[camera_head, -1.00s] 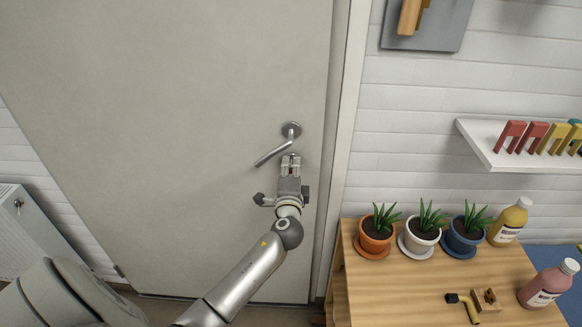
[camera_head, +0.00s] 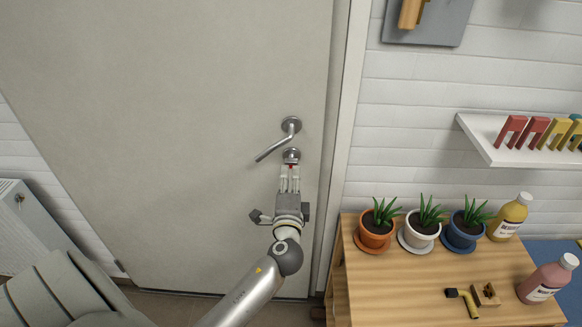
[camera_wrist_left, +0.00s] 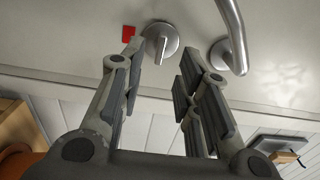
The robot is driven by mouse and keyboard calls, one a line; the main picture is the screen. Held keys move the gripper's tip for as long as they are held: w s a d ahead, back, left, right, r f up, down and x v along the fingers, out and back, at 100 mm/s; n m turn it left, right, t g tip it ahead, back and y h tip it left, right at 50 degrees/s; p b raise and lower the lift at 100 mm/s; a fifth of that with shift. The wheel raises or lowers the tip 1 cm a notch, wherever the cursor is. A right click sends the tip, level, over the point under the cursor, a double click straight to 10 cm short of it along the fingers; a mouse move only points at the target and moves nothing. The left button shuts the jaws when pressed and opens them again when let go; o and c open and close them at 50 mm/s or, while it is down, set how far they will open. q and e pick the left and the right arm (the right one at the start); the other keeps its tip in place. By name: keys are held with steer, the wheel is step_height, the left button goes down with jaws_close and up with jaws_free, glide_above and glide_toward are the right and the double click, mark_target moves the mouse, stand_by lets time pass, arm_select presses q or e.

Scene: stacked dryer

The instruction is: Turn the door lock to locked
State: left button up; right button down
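The door lock (camera_head: 291,155) is a small round silver plate with a thumb-turn, on the grey door (camera_head: 190,110) below the lever handle (camera_head: 291,127). In the left wrist view the lock (camera_wrist_left: 160,42) shows its turn piece, with a red square marker (camera_wrist_left: 128,34) to its left and the lever handle (camera_wrist_left: 232,38) to its right. My left gripper (camera_head: 290,172) is just below the lock in the head view. In the left wrist view its fingers (camera_wrist_left: 160,75) are spread apart with nothing between them, and the lock lies beyond the tips. My right gripper is out of view.
The door frame (camera_head: 343,140) runs close to the right of the lock. A wooden table (camera_head: 390,290) stands right of the door with potted plants (camera_head: 424,221) and bottles. A white shelf (camera_head: 500,150) hangs above it. The door left of the handle is clear.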

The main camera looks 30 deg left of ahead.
arm_select(q)
steer(key=v, duration=0.5)
steer(key=shift+a, duration=0.1)
stand_by(0.3)
steer(key=s+d+f+g+h, duration=0.1)
steer(key=d+f+g+h, duration=0.1)
steer(key=f, duration=0.9)
steer(key=s+d+f+g+h, duration=0.1)
steer(key=f+g+h, duration=0.1)
steer(key=f, duration=0.8)
steer(key=s+d+f+n+g+h, duration=0.1)
steer(key=s+d+f+g+h, duration=0.1)
steer(key=s+f, duration=0.45)
steer(key=s+d+f+n+g+h, duration=0.1)
steer(key=s+f, duration=0.2)
steer(key=f, duration=0.7)
steer(key=s+f+n+g+h, duration=0.1)
steer(key=s+f+n+g, duration=0.1)
steer(key=s+f, duration=0.4)
steer(key=s+d+f+n+g, duration=0.1)
steer(key=s+f, duration=0.5)
steer(key=s, duration=0.9)
steer(key=s+d+f+n+g+h, duration=0.1)
steer(key=s+f+n+g, duration=0.3)
steer(key=s, duration=0.6)
steer(key=shift+s+d+f+h, duration=0.2)
steer(key=shift+f+h, duration=0.1)
steer(key=shift+f, duration=0.6)
